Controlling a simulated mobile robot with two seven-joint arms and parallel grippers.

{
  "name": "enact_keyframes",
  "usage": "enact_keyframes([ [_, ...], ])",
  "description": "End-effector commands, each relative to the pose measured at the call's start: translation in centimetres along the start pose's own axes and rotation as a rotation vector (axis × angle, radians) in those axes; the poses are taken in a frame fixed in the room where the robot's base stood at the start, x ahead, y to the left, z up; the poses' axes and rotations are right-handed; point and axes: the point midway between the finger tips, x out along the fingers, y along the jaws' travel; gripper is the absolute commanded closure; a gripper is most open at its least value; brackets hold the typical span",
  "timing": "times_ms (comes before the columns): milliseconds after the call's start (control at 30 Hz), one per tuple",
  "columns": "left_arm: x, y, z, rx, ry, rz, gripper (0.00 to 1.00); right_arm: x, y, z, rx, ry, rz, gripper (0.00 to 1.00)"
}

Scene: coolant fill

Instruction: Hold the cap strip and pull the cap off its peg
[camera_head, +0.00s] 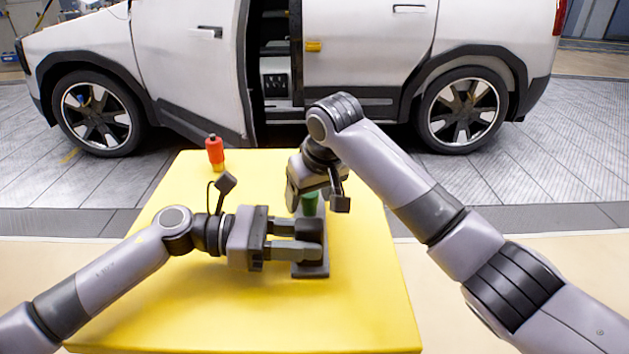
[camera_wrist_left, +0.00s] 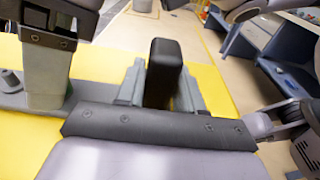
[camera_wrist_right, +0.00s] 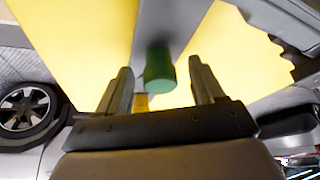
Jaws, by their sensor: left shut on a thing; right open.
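The dark grey cap strip (camera_head: 312,271) lies on the yellow table, running away from me. My left gripper (camera_head: 312,241) is shut on the strip's upright black block (camera_wrist_left: 165,75), which shows between its fingers in the left wrist view. The green cap (camera_head: 310,204) stands on the strip beyond the left gripper; its peg is hidden. My right gripper (camera_head: 313,192) is open above the cap.
A red bottle with a yellow lower part (camera_head: 215,153) stands at the table's far left. The yellow table (camera_head: 210,310) is clear in front and at the right. A white car (camera_head: 190,70) with an open door stands behind the table.

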Motion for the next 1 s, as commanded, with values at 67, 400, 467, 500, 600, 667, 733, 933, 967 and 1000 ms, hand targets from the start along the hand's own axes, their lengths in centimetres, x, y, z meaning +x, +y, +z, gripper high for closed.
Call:
enact_keyframes([
  [67,0.01,0.00,-0.02,0.000,0.000,0.000,0.88,0.49,0.00,0.02,0.000,0.000,0.000,0.32],
  [400,0.01,0.00,-0.03,0.000,0.000,0.000,0.88,0.77,0.00,0.00,0.000,0.001,0.000,0.36],
  [467,0.01,0.00,-0.03,0.000,0.000,0.000,0.88,0.76,0.00,0.00,0.000,0.001,0.000,0.55],
  [500,0.01,0.00,-0.03,0.000,0.000,0.000,0.88,0.76,0.00,0.00,0.000,0.001,0.000,0.68],
  [600,0.01,0.00,-0.03,0.000,0.000,0.000,0.88,0.74,0.00,0.00,0.000,0.001,0.000,0.90],
  [667,0.01,0.00,-0.03,0.000,0.000,0.000,0.88,0.74,0.00,-0.01,0.000,0.001,0.000,0.91],
  [733,0.01,0.00,-0.03,0.000,0.000,0.000,0.88,0.73,0.00,-0.01,0.000,0.001,0.000,0.79],
  [933,0.01,0.00,-0.03,0.000,0.000,0.000,0.88,0.70,0.00,-0.02,0.000,0.001,0.000,0.82],
  [967,0.01,0.00,-0.03,0.000,0.000,0.000,0.88,0.68,0.00,-0.03,0.000,0.001,0.000,0.82],
  [1000,0.00,0.00,-0.03,0.000,0.000,0.000,0.88,0.66,0.00,-0.05,0.000,0.001,0.000,0.82],
])
